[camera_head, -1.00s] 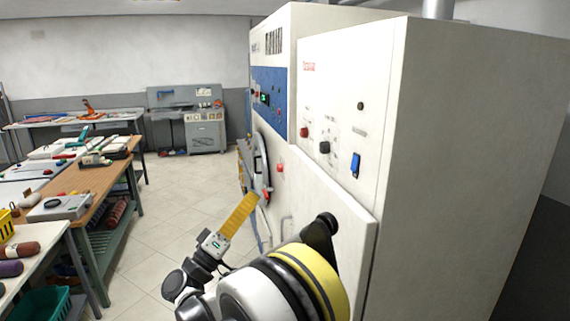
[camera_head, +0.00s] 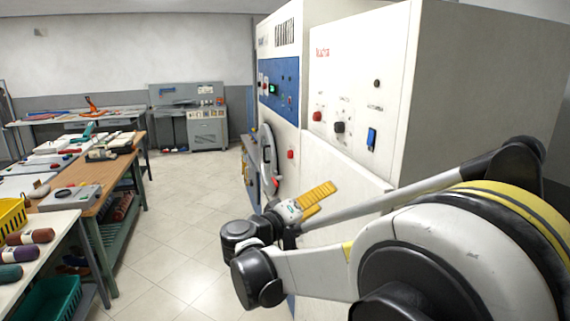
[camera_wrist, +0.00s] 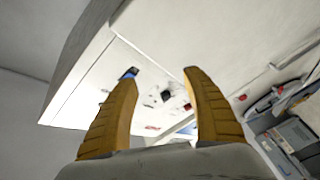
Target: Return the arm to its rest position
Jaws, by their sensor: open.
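My gripper (camera_head: 318,196) shows in the head view at the end of my folded arm, in front of the white machine. Its yellow fingers point up and to the right. In the wrist view my gripper (camera_wrist: 160,84) has its two yellow fingers spread wide apart with nothing between them. The white machine (camera_head: 352,72) stands behind it with a red knob, a black knob and a blue switch. The same machine's panel (camera_wrist: 140,75) lies beyond the fingers in the wrist view. A gap between fingers and machine cannot be measured from these views.
A wooden workbench (camera_head: 117,175) with boxes and tools runs along the left. A yellow basket (camera_head: 12,216) and a green crate (camera_head: 50,298) are at the near left. A grey cabinet (camera_head: 207,133) stands at the back wall. The tiled floor (camera_head: 185,200) between is clear.

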